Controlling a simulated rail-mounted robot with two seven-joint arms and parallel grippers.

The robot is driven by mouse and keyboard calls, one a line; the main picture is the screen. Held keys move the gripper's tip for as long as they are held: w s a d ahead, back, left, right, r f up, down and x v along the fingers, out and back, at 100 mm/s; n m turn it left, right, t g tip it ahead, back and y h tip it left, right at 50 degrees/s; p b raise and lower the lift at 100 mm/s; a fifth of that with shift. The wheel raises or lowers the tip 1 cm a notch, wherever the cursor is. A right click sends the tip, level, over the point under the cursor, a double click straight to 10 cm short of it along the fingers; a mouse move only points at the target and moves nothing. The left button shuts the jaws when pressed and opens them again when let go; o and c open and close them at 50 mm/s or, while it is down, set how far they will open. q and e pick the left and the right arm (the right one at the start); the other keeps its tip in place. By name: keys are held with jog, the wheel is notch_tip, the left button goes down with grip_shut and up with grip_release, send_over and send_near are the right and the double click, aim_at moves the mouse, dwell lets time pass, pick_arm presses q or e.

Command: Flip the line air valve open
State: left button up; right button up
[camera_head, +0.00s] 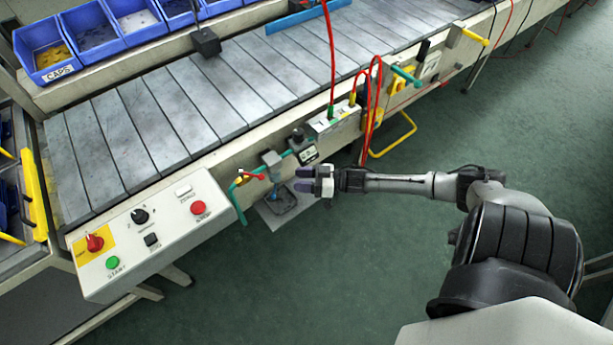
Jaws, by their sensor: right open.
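The air valve has a small red lever (252,176) on a teal pipe (236,196) at the conveyor's front side, just right of the control box. The lever lies roughly along the pipe's upper run; its exact angle is too small to tell. My right gripper (303,180) is open and empty. Its dark fingers point left toward the valve, and a gap of a few finger widths separates them from the red lever. My left gripper is out of view.
A control box (150,232) with buttons and knobs stands left of the valve. A grey bracket (271,159) and a black regulator (301,148) are close to my gripper. A small tray (281,207) sits below. Red hoses (374,100) hang at the right.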

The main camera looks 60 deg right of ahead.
jog(key=shift+s+d, duration=0.35)
jog(key=shift+s, duration=0.25)
